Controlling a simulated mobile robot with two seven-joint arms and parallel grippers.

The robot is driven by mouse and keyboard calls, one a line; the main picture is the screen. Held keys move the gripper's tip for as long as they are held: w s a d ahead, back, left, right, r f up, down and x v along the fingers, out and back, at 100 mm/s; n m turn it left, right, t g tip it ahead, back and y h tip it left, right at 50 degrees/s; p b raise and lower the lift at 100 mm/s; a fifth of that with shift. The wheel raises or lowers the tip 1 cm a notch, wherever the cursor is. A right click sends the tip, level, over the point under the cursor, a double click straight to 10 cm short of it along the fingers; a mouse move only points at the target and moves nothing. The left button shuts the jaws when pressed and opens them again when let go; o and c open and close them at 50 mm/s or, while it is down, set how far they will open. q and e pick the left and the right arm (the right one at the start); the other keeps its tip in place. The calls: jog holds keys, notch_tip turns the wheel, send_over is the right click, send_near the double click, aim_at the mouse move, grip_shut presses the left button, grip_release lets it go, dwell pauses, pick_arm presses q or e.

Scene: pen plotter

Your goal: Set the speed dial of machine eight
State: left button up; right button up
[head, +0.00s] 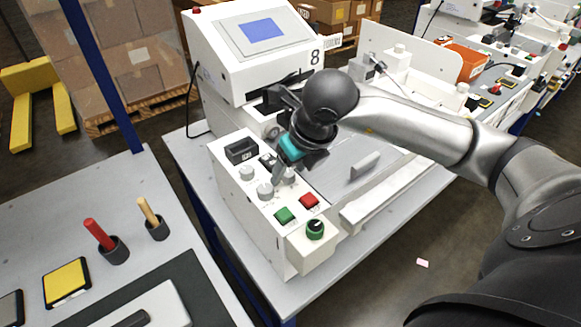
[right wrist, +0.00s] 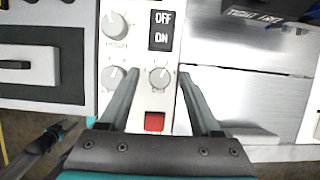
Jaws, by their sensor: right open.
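The control panel (head: 262,222) of machine eight has several grey knobs. In the right wrist view one knob (right wrist: 115,24) is upper left, one (right wrist: 112,77) is below it, and one (right wrist: 160,77) is to its right. I cannot read which label says speed. My right gripper (head: 282,178) is over the panel, pointing down. In the right wrist view its open fingers (right wrist: 160,76) stand on either side of the right-hand knob, with gaps showing; I cannot tell whether they reach its height.
Close by are the OFF/ON switch (right wrist: 160,30), a red button (head: 309,201), a green button (head: 284,215) and a black-and-green knob (head: 315,229). The screen housing (head: 262,60) rises behind. A side table (head: 30,240) with pens stands at left.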

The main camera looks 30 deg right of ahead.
jog(key=p+v, duration=0.2)
jog(key=v, duration=1.3)
jog(key=shift+r, duration=0.15)
